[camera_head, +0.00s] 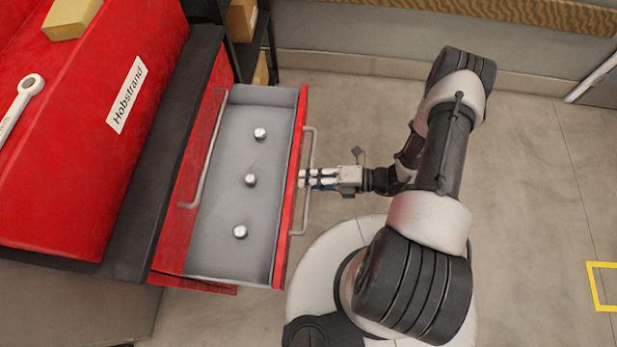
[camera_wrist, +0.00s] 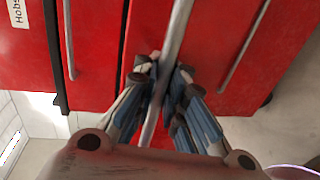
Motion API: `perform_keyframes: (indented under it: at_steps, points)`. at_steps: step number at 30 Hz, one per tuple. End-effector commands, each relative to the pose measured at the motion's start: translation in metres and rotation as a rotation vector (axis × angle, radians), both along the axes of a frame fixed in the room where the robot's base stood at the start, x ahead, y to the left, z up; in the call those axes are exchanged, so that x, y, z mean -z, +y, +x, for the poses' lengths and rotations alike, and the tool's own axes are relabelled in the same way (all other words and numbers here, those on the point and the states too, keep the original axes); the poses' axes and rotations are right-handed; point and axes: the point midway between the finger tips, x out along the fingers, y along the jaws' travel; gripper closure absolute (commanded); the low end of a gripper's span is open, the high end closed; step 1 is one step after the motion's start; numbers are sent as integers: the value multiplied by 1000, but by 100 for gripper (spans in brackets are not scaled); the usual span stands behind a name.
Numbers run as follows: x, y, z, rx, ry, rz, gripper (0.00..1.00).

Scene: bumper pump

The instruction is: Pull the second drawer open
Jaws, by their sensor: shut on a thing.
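A red drawer (camera_head: 282,255) with a grey inside stands pulled out from the red cabinet in the head view. Its silver bar handle (camera_head: 308,160) runs along its front. My gripper (camera_head: 306,179) is at the middle of this handle. In the wrist view, my gripper (camera_wrist: 164,74) has its fingers on both sides of the handle (camera_wrist: 178,32) and is shut on it. A shut drawer front with its own handle (camera_head: 206,150) shows above the open drawer. The drawer's number is not marked in what I see.
Several at most three round metal pieces, one of them a knob-like piece (camera_head: 250,180), lie in the open drawer. A wrench (camera_head: 22,103) and a yellow block (camera_head: 70,18) lie on the red top. A dark shelf (camera_head: 245,50) stands behind.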

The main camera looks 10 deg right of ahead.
Motion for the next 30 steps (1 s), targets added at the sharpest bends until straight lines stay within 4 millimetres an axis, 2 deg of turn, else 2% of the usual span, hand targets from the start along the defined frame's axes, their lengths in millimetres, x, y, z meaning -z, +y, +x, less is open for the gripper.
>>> perform_keyframes:
  at_steps: [2, 3, 12, 25, 30]
  points:
    - [-3, 0, 1, 2, -4, 6, 100]
    - [-3, 0, 1, 2, -4, 6, 91]
    - [-1, 0, 1, 1, -2, 3, 71]
    - [-1, -1, 0, 1, -1, 2, 70]
    - [-4, -16, -4, 5, -3, 1, 70]
